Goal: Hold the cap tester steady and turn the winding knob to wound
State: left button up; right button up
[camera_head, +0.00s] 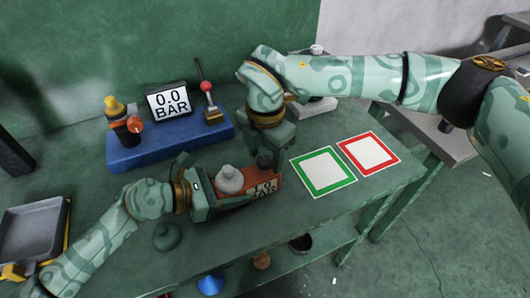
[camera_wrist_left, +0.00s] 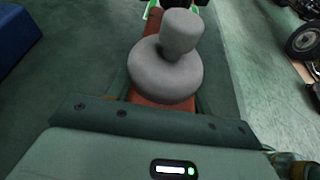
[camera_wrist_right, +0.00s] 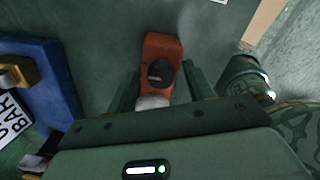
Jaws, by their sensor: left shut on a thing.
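The cap tester is an orange-red block (camera_head: 272,184) on the green bench, with a grey domed piece (camera_head: 229,180) on top and a dark winding knob (camera_head: 264,160) at its far right end. My left gripper (camera_head: 212,200) is shut on the tester's near left end; the left wrist view shows the grey piece (camera_wrist_left: 166,70) up close. My right gripper (camera_wrist_right: 163,88) is open and empty, pointing down above the knob (camera_wrist_right: 160,73). In the right wrist view its fingers stand apart on either side of the tester. The knob's marks are too small to read.
A blue stand (camera_head: 170,149) behind carries a 0.0 BAR display (camera_head: 168,102), a red-balled lever (camera_head: 206,88) and a yellow-topped black piece (camera_head: 118,112). Green-framed (camera_head: 323,186) and red-framed (camera_head: 386,164) squares lie to the right, both empty. A grey tray (camera_head: 33,236) stands far left.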

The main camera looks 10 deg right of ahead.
aim_at(265, 159)
notch_tip(265, 159, up, 12)
dwell(0.5)
pick_arm(q)
jog(key=o, duration=1.3)
jog(key=shift+a, duration=0.1)
